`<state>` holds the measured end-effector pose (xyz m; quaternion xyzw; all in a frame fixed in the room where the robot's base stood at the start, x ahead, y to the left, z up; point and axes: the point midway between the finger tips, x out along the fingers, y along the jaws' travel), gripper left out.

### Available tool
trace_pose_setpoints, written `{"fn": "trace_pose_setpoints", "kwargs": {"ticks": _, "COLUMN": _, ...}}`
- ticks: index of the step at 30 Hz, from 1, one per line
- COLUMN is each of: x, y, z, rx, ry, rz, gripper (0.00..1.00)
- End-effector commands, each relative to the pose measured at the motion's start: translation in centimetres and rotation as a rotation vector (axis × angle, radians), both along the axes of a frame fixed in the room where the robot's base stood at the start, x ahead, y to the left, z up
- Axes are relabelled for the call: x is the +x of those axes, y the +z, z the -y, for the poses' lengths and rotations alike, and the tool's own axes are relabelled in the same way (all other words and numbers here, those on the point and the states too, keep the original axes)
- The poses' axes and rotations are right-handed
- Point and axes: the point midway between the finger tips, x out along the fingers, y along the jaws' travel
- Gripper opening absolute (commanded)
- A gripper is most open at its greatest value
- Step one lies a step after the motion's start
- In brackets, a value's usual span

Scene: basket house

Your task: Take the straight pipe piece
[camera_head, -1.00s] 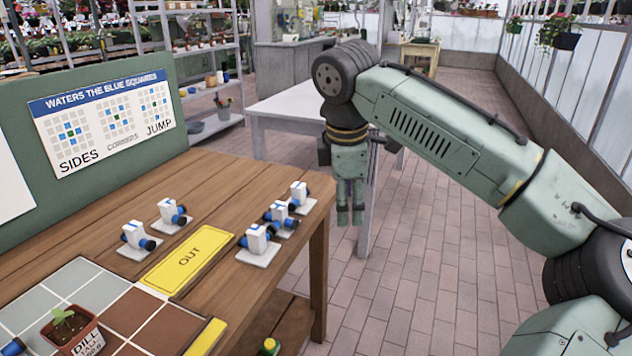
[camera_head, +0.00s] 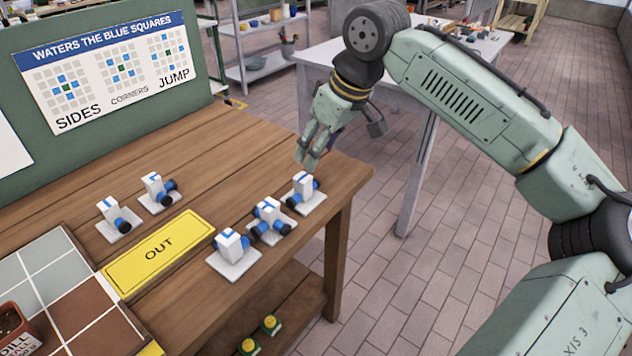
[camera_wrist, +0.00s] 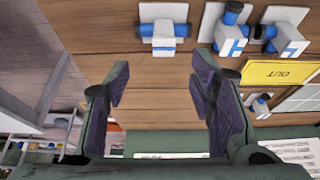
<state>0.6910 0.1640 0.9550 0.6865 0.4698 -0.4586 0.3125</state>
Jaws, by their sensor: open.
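Several white pipe blocks with blue pipe ends sit on white square plates on the wooden table. The one nearest my gripper (camera_head: 304,186) stands near the table's right edge. In the wrist view this block (camera_wrist: 163,34) shows blue ends on two opposite sides and a blue strip, so it looks like the straight piece. My gripper (camera_head: 308,160) is just above and behind it in the head view, apart from it. In the wrist view my gripper (camera_wrist: 160,88) has its fingers wide apart with nothing between them; the block is beyond the tips, at the top.
Two other blocks (camera_head: 268,216) (camera_head: 232,246) stand close to the near one, and two more (camera_head: 157,188) (camera_head: 112,211) are farther left. A yellow OUT plate (camera_head: 158,252) lies between the groups. A green board (camera_head: 100,120) rises behind the table.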

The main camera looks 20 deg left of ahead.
Motion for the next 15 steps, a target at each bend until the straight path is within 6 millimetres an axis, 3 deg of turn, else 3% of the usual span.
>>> {"fn": "trace_pose_setpoints", "kwargs": {"ticks": 7, "x": 0.5, "y": -3.5, "z": -1.3, "rx": -0.003, "ry": 0.0, "rz": -0.002, "gripper": 0.5}}
{"fn": "trace_pose_setpoints", "kwargs": {"ticks": 15, "x": 0.7, "y": -5.5, "z": -2.2, "rx": -0.003, "ry": 0.001, "rz": 0.0, "gripper": 0.5}}
